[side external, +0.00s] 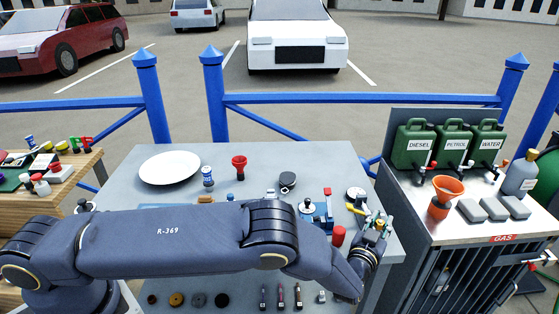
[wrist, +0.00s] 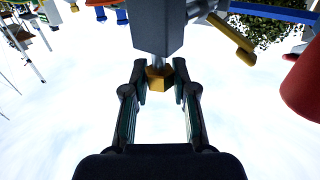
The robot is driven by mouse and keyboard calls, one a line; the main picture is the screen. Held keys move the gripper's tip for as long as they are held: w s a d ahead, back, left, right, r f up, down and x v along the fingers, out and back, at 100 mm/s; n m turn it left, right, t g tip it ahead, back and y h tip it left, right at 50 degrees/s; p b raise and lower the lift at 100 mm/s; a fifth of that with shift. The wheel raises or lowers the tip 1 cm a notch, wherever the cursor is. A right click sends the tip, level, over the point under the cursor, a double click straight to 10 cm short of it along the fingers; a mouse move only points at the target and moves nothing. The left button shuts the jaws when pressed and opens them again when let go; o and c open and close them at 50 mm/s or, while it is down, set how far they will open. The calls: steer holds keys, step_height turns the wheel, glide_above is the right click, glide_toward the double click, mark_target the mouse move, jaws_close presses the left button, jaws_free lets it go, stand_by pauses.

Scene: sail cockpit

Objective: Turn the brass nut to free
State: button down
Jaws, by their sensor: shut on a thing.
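The brass nut (wrist: 158,79) shows in the wrist view as a gold, faceted piece at the end of a short grey stem below a grey block (wrist: 158,25). My gripper (wrist: 159,76) has its two dark fingers on either side of the nut and is shut on it. In the side view my gripper (side external: 374,232) is at the right edge of the grey table, beside small yellow and green parts. The nut itself cannot be made out in that view.
The grey table (side external: 130,190) holds a white plate (side external: 170,168), a red funnel-like piece (side external: 239,163) and small fittings. A red cylinder (side external: 338,236) stands close to my gripper. A cabinet with green cans (side external: 413,147) and an orange funnel (side external: 447,188) stands at right.

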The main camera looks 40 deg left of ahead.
steer(key=n+g+y, duration=0.1)
steer(key=n+y, duration=0.1)
steer(key=y, duration=0.1)
steer(key=n+g+y, duration=0.2)
steer(key=n+y, duration=0.1)
steer(key=y, duration=0.1)
steer(key=shift+f, duration=0.1)
steer(key=shift+n+g+y, duration=0.4)
steer(key=shift+y, duration=0.2)
steer(key=c, duration=0.9)
jaws_free()
steer(key=v, duration=1.2)
